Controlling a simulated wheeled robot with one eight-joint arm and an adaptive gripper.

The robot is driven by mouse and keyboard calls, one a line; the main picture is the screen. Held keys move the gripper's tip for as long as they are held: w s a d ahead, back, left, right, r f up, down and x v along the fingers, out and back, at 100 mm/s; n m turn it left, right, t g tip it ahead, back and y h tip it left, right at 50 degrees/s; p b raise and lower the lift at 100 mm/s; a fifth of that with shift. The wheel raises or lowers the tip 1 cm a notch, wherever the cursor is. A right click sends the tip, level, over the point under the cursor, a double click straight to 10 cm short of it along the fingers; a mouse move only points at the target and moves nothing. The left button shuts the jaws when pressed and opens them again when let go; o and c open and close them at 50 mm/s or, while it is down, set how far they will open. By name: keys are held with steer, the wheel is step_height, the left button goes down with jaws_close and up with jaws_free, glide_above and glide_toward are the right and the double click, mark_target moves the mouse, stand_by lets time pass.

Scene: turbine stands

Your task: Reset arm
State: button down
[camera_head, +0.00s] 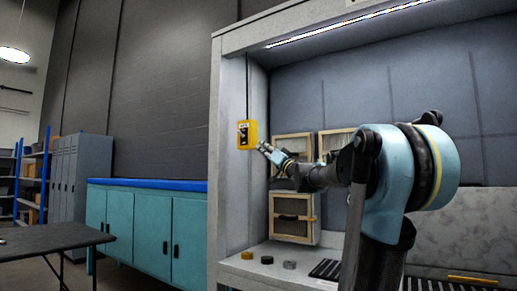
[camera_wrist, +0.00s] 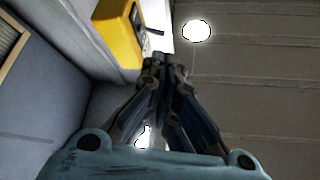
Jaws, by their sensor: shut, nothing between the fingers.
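My gripper (camera_head: 264,146) is at the end of my outstretched arm, close to a yellow box (camera_head: 246,134) on the inner left wall of the booth. In the wrist view my gripper (camera_wrist: 160,62) has its fingertips together with nothing between them. The yellow box (camera_wrist: 120,32) is just to the left of the fingertips there, with a dark switch lever (camera_wrist: 155,32) on its face. The fingertips look close to the lever, but I cannot tell whether they touch it.
Wooden-framed filter boxes (camera_head: 291,217) are on the booth's back wall behind my arm. Small round pieces (camera_head: 267,260) lie on the booth's bench, beside a dark slotted grille (camera_head: 325,269). Teal cabinets (camera_head: 146,225) and a dark table (camera_head: 52,238) stand to the left.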

steer(key=shift+s+d+f, duration=0.1)
steer(key=shift+s, duration=0.05)
stand_by(0.4)
steer(key=w+d+f+m+t+h, duration=0.1)
steer(key=d+f+m+t+h, duration=0.2)
steer(key=d+f+m+h, duration=0.5)
steer(key=s+d+f+g+h, duration=0.2)
steer(key=s+d+f+h, duration=0.1)
steer(key=f, duration=0.5)
steer(key=s+d+f+g+h, duration=0.2)
steer(key=d+f+h, duration=0.15)
steer(key=f, duration=0.55)
steer(key=s+d+f+g+h, duration=0.2)
steer(key=s+d+f+h, duration=0.15)
steer(key=f, duration=0.45)
steer(key=s+a+f+n+g, duration=0.2)
steer(key=s+f+g, duration=0.4)
steer(key=s+f, duration=0.7)
steer(key=s+a+f+n+g+y, duration=0.1)
steer(key=s+f+g, duration=0.5)
steer(key=s+f, duration=0.8)
step_height(320, 180, down, 3)
steer(key=shift+s+a+r+n, duration=0.1)
steer(key=shift+s+a+n, duration=0.25)
steer(key=shift+n, duration=0.25)
